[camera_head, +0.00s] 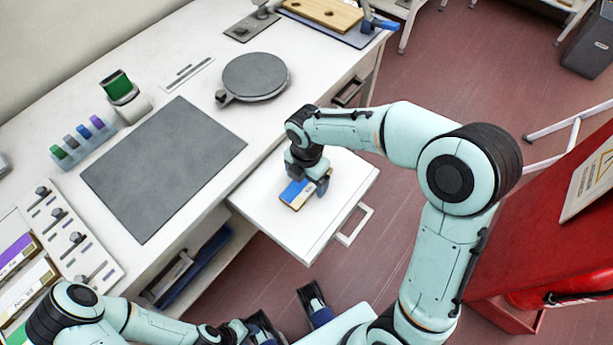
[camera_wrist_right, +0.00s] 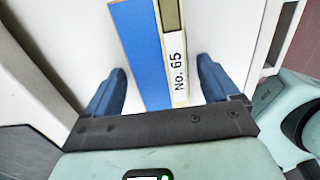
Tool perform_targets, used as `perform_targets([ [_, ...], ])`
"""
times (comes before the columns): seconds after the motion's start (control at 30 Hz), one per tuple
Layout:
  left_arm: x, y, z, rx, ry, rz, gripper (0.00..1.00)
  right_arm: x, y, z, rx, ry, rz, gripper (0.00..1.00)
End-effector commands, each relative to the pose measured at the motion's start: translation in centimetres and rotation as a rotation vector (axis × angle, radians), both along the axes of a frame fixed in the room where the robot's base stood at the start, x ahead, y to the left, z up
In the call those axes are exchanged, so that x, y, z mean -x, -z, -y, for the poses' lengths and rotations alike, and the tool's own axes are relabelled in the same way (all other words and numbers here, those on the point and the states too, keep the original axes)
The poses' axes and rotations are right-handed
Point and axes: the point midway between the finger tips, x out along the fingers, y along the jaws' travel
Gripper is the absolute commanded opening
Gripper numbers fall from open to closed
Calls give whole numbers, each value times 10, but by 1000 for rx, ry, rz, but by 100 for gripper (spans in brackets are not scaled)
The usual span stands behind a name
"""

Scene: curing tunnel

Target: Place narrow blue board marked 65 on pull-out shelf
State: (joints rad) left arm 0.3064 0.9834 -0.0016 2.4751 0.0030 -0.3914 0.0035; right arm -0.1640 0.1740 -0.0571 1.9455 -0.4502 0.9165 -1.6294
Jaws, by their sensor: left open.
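The narrow blue board (camera_head: 294,192) lies flat on the white pull-out shelf (camera_head: 265,215). In the right wrist view the board (camera_wrist_right: 140,45) has a blue strip, a tan strip and a white label reading "No. 65". My right gripper (camera_head: 308,184) is low over the shelf and partly covers the board in the head view. In the right wrist view my right gripper's blue fingers (camera_wrist_right: 160,88) stand apart on either side of the board, with a gap on each side. My left gripper (camera_head: 290,316) is open and empty at the bottom of the head view, away from the shelf.
The worktop holds a dark grey mat (camera_head: 165,165), a round grey plate (camera_head: 255,76) and a rack of coloured pieces (camera_head: 82,142). More labelled boards (camera_head: 25,275) lie at the lower left. A red cabinet (camera_head: 540,230) stands at the right. The shelf's front area is clear.

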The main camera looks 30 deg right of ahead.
Motion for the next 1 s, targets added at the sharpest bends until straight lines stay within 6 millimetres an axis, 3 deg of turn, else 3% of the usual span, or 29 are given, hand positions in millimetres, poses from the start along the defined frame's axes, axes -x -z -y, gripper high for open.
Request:
perform_targets([
  [0.27,1,-4,0,1,2,-5,43,-1,-19,0,-1,0,4,88],
  [0.7,-1,-19,0,1,2,-6,43,-1,-107,0,0,0,3,88],
  [1.0,-2,-21,0,1,2,-4,43,0,-124,0,0,-1,0,88],
])
